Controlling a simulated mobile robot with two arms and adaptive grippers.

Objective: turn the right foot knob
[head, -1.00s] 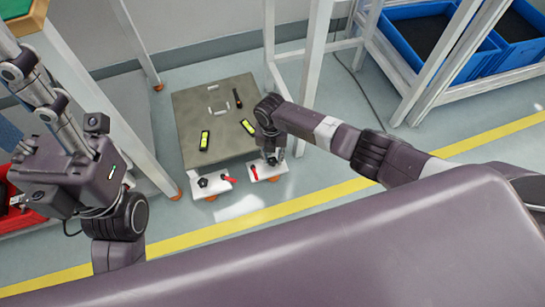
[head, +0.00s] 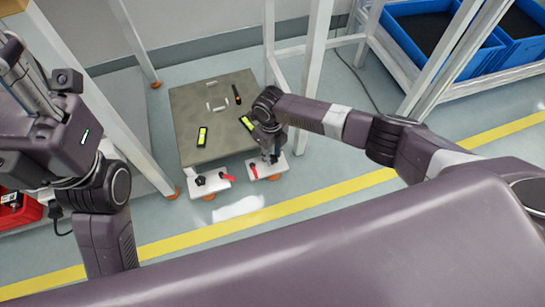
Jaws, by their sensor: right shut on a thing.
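The low cart's plate (head: 190,110) stands on the floor with two white foot brackets at its front edge. The left bracket (head: 209,187) carries a black star knob (head: 200,180) and a red lever (head: 226,177). The right bracket (head: 268,172) carries a red lever (head: 253,171). My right gripper (head: 273,157) points down over this bracket and is shut on the right foot knob, which its fingers mostly hide. My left gripper (head: 25,80) is at the upper left, cut by the picture edge; its fingertips do not show.
Two yellow-faced devices (head: 202,137) and a dark tool (head: 236,93) lie on the plate. White frame posts (head: 306,70) stand close to the right and left of the cart. Blue bins (head: 425,30) sit on a rack at upper right. The floor in front is clear.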

